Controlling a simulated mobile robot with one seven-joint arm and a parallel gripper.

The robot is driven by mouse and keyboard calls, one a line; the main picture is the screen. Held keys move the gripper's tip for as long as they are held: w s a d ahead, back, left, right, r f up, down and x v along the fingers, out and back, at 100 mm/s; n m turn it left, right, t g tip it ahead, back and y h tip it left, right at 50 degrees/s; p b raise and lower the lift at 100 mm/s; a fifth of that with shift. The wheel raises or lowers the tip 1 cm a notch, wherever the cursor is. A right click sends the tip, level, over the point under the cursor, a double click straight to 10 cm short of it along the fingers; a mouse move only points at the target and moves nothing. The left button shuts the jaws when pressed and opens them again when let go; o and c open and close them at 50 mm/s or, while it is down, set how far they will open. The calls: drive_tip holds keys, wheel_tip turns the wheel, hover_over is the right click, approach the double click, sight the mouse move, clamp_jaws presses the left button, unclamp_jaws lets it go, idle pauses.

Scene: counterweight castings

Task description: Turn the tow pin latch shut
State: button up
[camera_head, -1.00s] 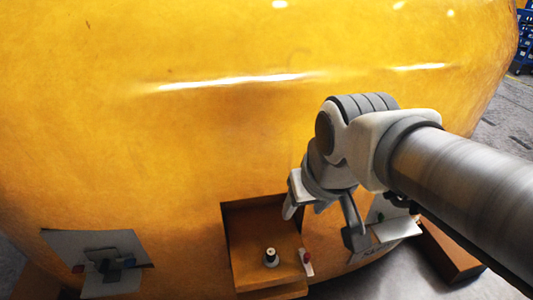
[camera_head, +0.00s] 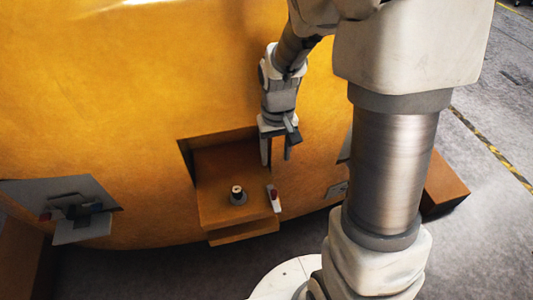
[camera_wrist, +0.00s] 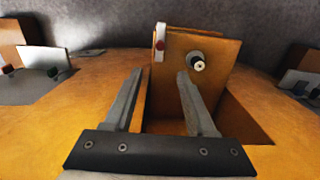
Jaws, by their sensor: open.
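The latch (camera_head: 276,206) is a small pale lever with a red knob, at the right edge of the orange-brown ledge (camera_head: 218,208) in the casting's recess. It also shows in the wrist view (camera_wrist: 161,31), upright in the picture, near the ledge's left edge. The tow pin (camera_head: 238,195), dark with a pale tip, stands beside it, apart from it; it also shows in the wrist view (camera_wrist: 197,63). My gripper (camera_head: 277,161) is open and empty, pointing down above the recess, behind the latch in the head view. In the wrist view the latch appears between and beyond the fingers (camera_wrist: 159,74).
The yellow casting (camera_head: 120,100) fills the left and back. A grey plate with a dark fitting (camera_head: 70,205) is at the left. A similar plate at right (camera_head: 340,188) is partly hidden by my arm. A brown block (camera_head: 446,184) stands on the floor at right.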

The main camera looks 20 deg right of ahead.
sight(274, 191)
wheel_tip(274, 191, down, 17)
drive_tip(key=b, duration=0.3)
drive_tip(key=shift+f, duration=0.15)
drive_tip(key=shift+c, duration=0.3)
clamp_jaws()
idle(1.1)
